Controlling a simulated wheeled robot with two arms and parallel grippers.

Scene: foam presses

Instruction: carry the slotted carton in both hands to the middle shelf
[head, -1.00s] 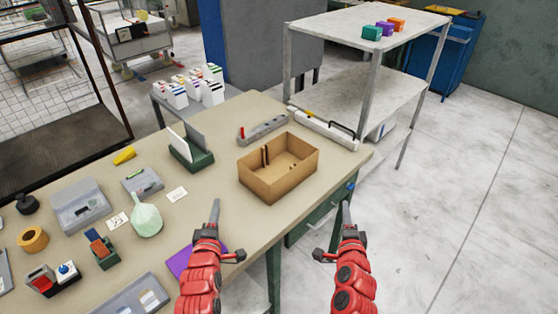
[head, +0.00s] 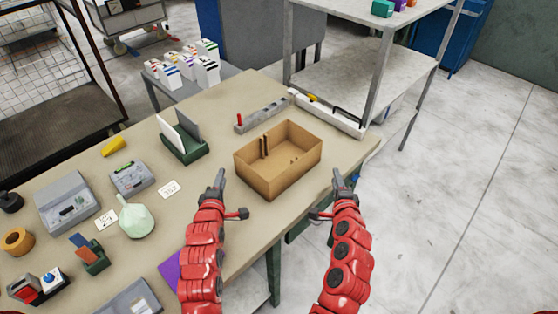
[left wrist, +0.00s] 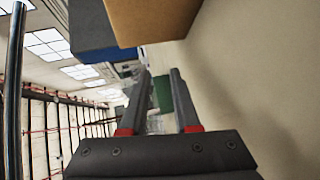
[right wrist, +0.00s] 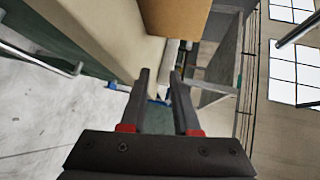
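The slotted carton (head: 270,181) is an open brown box with dark slots in its inner wall. It stands upright on the beige table (head: 215,102) near the right edge. My left gripper (head: 222,173) is open and empty, just left of the carton. My right gripper (head: 336,173) is open and empty, just right of the carton and past the table edge. The carton also shows at the top of the left wrist view (left wrist: 150,18) and of the right wrist view (right wrist: 175,16). Neither gripper touches it. A grey shelf unit (head: 345,75) stands behind; its lower visible board is bare.
A green file holder (head: 185,150), a grey bar (head: 262,116) and a white rail (head: 330,117) lie around the carton. A pale green bag (head: 136,220) and several devices fill the table's left. Coloured blocks (head: 383,8) sit on the shelf's top. Floor at right is clear.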

